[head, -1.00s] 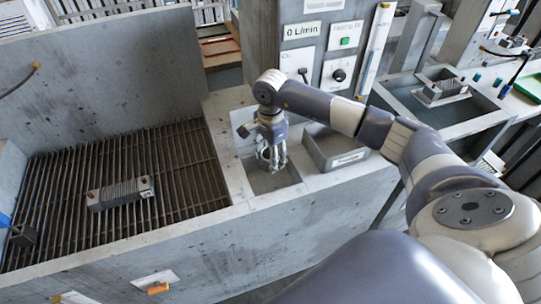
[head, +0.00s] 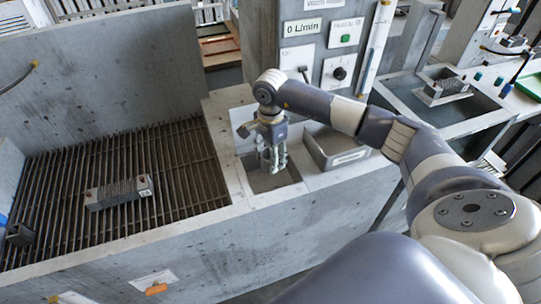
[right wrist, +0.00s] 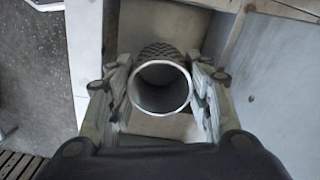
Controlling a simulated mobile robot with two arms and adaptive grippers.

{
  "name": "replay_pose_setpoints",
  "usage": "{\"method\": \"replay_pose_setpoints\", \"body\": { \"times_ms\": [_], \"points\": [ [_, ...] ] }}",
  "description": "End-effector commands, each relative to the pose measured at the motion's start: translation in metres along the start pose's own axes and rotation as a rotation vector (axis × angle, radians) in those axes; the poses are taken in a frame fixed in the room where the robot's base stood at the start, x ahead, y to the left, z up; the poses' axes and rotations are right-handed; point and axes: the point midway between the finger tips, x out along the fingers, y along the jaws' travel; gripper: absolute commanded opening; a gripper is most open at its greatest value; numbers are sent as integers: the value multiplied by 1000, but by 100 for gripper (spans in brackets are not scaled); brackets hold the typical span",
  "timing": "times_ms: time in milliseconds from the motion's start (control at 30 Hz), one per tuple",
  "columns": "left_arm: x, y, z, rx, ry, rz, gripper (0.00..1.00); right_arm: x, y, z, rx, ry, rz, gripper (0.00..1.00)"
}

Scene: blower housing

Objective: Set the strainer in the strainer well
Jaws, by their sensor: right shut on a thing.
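My right gripper (head: 272,160) points down over the strainer well (head: 280,182), a square recess in the concrete ledge. In the right wrist view the gripper (right wrist: 165,95) is shut on the strainer (right wrist: 160,112), a grey metal tube with an open round rim and a dark mesh wall (right wrist: 160,50). The fingers press it from both sides. In the head view the fingers mostly hide the strainer, and it stands roughly upright at the well. Its lower end is hidden, so I cannot tell whether it touches the well floor. My left gripper is not in view.
A grey bin (head: 333,150) with a label stands right of the well. A panel (head: 335,50) with knobs rises behind. At left, a ribbed metal block (head: 120,193) lies on a slatted grate (head: 185,170). A water tank (head: 440,105) is at far right.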

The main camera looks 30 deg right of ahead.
Motion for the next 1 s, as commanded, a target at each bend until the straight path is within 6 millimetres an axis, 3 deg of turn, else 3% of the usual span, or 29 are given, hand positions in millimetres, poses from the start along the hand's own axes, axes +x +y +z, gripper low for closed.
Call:
{"method": "replay_pose_setpoints", "body": {
  "times_ms": [1000],
  "points": [
    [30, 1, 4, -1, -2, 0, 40, 32, 0, 0, 1, 0, -1, 19]
  ]
}}
